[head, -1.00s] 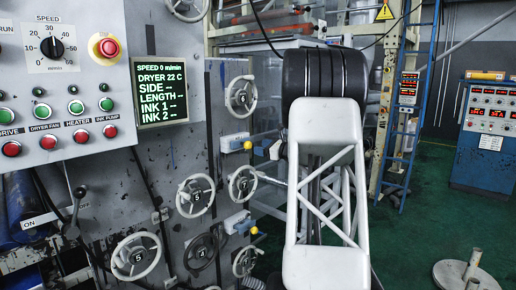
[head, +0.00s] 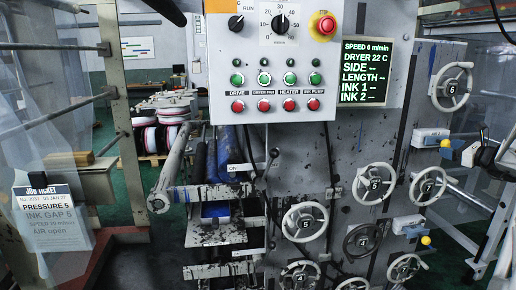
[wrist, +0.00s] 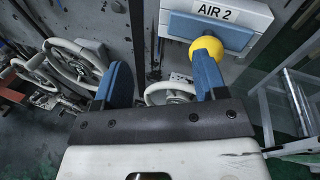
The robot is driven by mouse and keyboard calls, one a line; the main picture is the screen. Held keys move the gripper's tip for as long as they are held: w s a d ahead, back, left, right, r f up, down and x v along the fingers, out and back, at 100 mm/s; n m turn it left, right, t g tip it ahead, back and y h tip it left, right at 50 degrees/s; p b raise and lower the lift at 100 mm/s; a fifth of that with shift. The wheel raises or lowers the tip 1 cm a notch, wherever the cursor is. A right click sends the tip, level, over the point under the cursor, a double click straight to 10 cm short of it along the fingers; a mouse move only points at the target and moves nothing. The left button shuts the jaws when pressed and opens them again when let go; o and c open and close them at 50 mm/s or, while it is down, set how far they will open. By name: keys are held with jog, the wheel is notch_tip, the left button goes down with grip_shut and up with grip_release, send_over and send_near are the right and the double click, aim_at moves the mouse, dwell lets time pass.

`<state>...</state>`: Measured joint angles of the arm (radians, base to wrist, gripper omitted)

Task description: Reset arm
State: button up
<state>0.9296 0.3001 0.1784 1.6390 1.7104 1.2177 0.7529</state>
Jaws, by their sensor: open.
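My gripper (wrist: 163,58) shows in the wrist view with its two blue fingers spread apart and nothing held between them. A yellow ball knob (wrist: 207,46) shows right at the tip of the right finger, partly behind it; I cannot tell whether they touch. Behind it is a white box (wrist: 245,15) labelled AIR 2, with a blue front. In the head view, part of my arm shows at the right edge. The machine panel there has two yellow knobs, an upper one (head: 446,143) and a lower one (head: 426,240).
Several numbered handwheels (head: 374,183) stick out from the machine. The control panel (head: 272,60) has green and red buttons and a dial. The display (head: 368,72) reads speed 0. A job ticket (head: 46,198) shows at the left. Bars (wrist: 295,100) stand right of my gripper.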

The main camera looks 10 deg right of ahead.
jog(key=s+a+r+n+g+y, duration=0.15)
jog(key=a+n+g, duration=0.3)
jog(key=a, duration=1.25)
jog(key=s+a+n+g+y, duration=0.1)
jog(key=a+n+g+y, duration=0.35)
jog(key=a, duration=1.25)
jog(key=s+a+f+n+g+h, duration=0.1)
jog(key=s+a+n+g+h, duration=0.1)
jog(key=s+a+n, duration=0.5)
jog(key=s+a+f+n+g+h, duration=0.1)
jog(key=s+a+h, duration=0.3)
jog(key=a, duration=0.7)
jog(key=s+a+f+n+h, duration=0.1)
jog(key=s+a+n, duration=0.3)
jog(key=s, duration=0.4)
jog(key=s+a+f+n+g+h, duration=0.1)
jog(key=s+a+f+n+h, duration=0.1)
jog(key=s, duration=0.7)
jog(key=s+a+f+n+g+h, duration=0.1)
jog(key=s+a+f+n, duration=0.4)
jog(key=s, duration=0.3)
jog(key=shift+s+a+f+n+h, duration=0.15)
jog(key=shift+a+f+n+h, duration=0.15)
jog(key=shift+n, duration=0.6)
